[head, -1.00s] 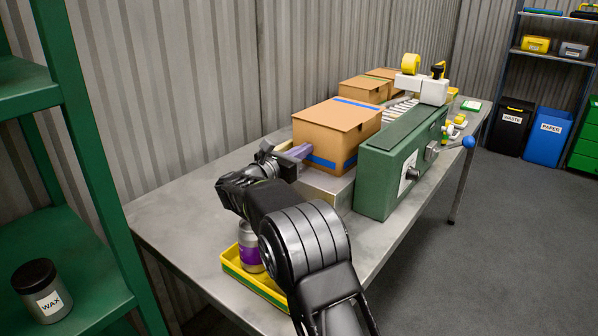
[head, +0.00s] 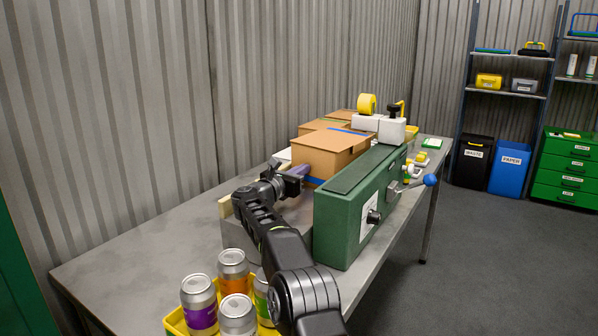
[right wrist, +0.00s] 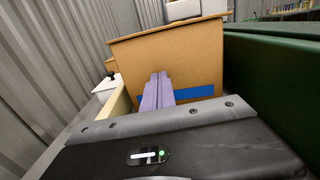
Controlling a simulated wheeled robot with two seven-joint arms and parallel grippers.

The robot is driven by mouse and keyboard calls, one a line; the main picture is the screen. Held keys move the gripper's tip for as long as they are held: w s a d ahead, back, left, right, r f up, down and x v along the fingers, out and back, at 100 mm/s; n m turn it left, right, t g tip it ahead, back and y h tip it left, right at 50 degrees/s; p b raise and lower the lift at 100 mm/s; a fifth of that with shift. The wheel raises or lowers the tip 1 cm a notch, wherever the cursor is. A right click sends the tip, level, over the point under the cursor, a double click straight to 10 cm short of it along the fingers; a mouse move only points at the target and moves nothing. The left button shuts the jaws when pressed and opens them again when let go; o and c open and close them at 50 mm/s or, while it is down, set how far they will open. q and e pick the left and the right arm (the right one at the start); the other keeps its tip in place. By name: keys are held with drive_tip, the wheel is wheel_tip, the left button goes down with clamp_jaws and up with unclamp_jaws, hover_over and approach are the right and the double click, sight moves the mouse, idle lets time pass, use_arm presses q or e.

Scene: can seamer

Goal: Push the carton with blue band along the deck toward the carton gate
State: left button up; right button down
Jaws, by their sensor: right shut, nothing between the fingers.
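The carton with blue band (head: 324,160) is a brown box upright on the deck (head: 240,238), to the left of the green machine housing (head: 340,222). It also shows in the right wrist view (right wrist: 180,62), with blue low on its near face. My left gripper is not in view.
More cartons (head: 318,126) stand behind, by the corrugated wall. The green housing, with a blue-knobbed lever (head: 428,180), bounds the deck on the right. A yellow tray (head: 178,322) of several cans is at the front. The table's left part (head: 140,262) is bare.

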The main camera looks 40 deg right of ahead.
drive_tip(key=shift+a, duration=0.1)
drive_tip(key=shift+s+a+f+b, duration=0.1)
drive_tip(key=shift+a+b, duration=0.25)
drive_tip(key=shift+a, duration=0.05)
drive_tip(key=b+v, duration=0.2)
drive_tip(key=v, duration=0.4)
drive_tip(key=shift+a, duration=0.1)
drive_tip(key=shift+s+a, duration=0.15)
drive_tip(key=shift+a, duration=0.25)
